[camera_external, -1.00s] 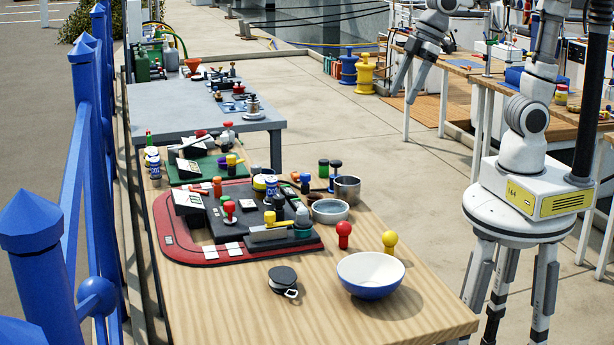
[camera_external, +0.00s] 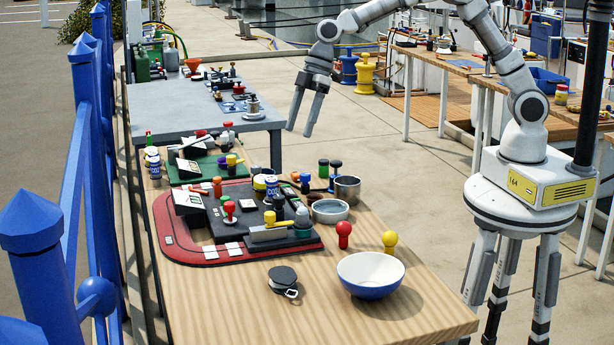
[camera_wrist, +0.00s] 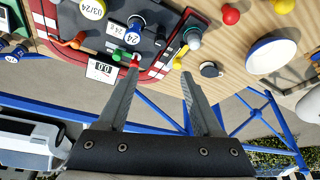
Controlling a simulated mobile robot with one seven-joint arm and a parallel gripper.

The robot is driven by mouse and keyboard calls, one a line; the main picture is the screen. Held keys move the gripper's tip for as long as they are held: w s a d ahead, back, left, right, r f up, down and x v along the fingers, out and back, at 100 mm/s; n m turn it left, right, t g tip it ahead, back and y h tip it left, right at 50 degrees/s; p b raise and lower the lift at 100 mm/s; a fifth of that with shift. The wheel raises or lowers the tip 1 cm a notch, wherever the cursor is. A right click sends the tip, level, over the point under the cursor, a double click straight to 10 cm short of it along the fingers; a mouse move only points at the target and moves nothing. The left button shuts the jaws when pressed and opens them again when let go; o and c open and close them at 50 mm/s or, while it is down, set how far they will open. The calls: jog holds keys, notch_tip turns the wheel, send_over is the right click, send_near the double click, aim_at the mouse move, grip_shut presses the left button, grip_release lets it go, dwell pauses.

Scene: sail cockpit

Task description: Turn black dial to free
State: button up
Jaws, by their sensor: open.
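My gripper (camera_external: 301,130) is open and empty, its two fingers pointing down, in the air above the far right part of the wooden table. The wrist view shows its spread fingers (camera_wrist: 160,72) with nothing between them. A red-rimmed board (camera_external: 185,250) with a dark raised panel (camera_external: 215,205) lies on the table and carries several coloured knobs. An upright black knob (camera_external: 278,205) stands on the panel. I cannot tell whether it is the black dial, and no "free" mark is readable. In the wrist view, the board (camera_wrist: 158,68) is at upper left, apart from the fingers.
A blue-and-white bowl (camera_external: 371,275), a black round item (camera_external: 282,279), and red (camera_external: 343,230) and yellow (camera_external: 389,239) knobs stand near the front. Metal bowls (camera_external: 331,211) sit right of the board. A blue railing (camera_external: 75,190) runs along the left. The table front is bare.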

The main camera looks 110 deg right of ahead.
aim_at(279, 196)
jog(key=p+x, duration=0.1)
jog(key=x, duration=1.6)
jog(key=shift+s, duration=0.1)
jog(key=shift+c, duration=0.2)
grip_shut()
